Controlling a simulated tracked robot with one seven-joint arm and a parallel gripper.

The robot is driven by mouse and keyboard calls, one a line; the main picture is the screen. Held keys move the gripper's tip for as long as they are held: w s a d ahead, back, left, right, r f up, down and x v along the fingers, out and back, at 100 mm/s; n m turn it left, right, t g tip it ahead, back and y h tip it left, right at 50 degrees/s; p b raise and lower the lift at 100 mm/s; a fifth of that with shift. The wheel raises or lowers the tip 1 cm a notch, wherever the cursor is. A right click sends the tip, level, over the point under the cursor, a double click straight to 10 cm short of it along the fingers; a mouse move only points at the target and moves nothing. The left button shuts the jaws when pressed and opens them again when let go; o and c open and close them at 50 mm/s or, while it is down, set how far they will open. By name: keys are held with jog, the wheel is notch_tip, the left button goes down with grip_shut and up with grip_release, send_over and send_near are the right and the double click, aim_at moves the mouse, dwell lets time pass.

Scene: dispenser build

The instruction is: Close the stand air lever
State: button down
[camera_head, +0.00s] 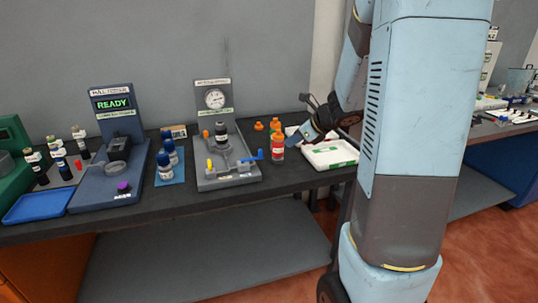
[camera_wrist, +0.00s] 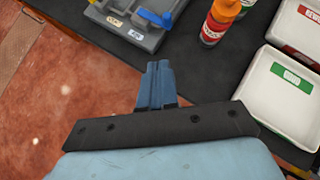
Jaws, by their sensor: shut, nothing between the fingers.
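The grey stand (camera_head: 228,180) stands on the dark bench, with a round gauge (camera_head: 214,99) on its back panel and a dark-capped bottle (camera_head: 221,132) in its middle. A blue lever (camera_head: 252,157) sticks out at its right front, and a yellow lever (camera_head: 210,168) is at its left front. The blue lever (camera_wrist: 154,16) also shows at the top of the wrist view, with small labels beside it that I cannot read. My gripper (camera_wrist: 158,66) is shut and empty, apart from the stand. In the head view my gripper (camera_head: 293,139) is to the right of the blue lever.
A red bottle with an orange cap (camera_head: 277,149) stands right of the stand, close to my gripper. A white tray with a green label (camera_head: 330,155) lies farther right. Blue-capped bottles (camera_head: 165,168) and a machine reading READY (camera_head: 113,104) are on the left.

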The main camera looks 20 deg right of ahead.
jog(key=shift+w+d+f+m, duration=0.1)
jog(key=shift+d+f+m, duration=0.5)
jog(key=shift+d+m, duration=0.15)
jog(key=shift+a, duration=0.1)
jog(key=w+a+r+x, duration=0.1)
jog(key=r+x, duration=0.1)
jog(key=x, duration=1.1)
jog(key=shift+w, duration=0.3)
jog(key=shift+d, duration=0.2)
